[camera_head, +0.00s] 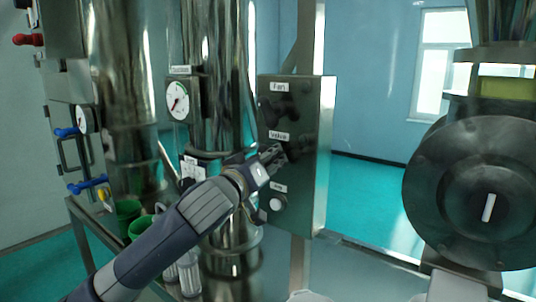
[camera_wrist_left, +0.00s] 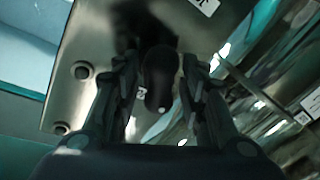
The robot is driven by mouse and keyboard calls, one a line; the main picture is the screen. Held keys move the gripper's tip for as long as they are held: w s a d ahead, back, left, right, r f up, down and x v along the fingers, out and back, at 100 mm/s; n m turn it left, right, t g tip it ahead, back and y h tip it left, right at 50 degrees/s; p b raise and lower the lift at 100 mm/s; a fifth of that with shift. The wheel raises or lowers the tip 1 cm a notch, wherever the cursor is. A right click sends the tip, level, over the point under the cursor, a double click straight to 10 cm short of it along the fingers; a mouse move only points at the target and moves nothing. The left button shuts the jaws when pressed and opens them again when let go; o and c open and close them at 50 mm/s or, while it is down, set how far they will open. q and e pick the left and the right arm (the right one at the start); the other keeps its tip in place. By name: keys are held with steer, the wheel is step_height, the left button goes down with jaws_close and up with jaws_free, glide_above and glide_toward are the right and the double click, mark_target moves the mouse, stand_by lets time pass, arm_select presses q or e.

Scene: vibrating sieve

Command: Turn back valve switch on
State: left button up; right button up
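The metal control box (camera_head: 310,190) stands in the middle of the head view, with labels for Fan, Valve and a third switch. My left gripper (camera_head: 275,155) is at the box front, just below the Valve label (camera_head: 279,136), and largely hides the valve switch there. In the left wrist view the black switch knob (camera_wrist_left: 160,80) sits between the two fingers of my left gripper (camera_wrist_left: 163,92). The fingers are apart, with a gap seen on both sides of the knob. My right gripper is not in view.
The dark fan switch (camera_head: 279,110) is just above my gripper, and a pale round button (camera_head: 277,204) is below. A pressure gauge (camera_head: 178,101) and shiny metal columns stand to the left. A large round machine (camera_head: 470,190) stands at the right.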

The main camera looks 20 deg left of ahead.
arm_select(q)
steer(key=shift+w, duration=0.3)
jaws_close()
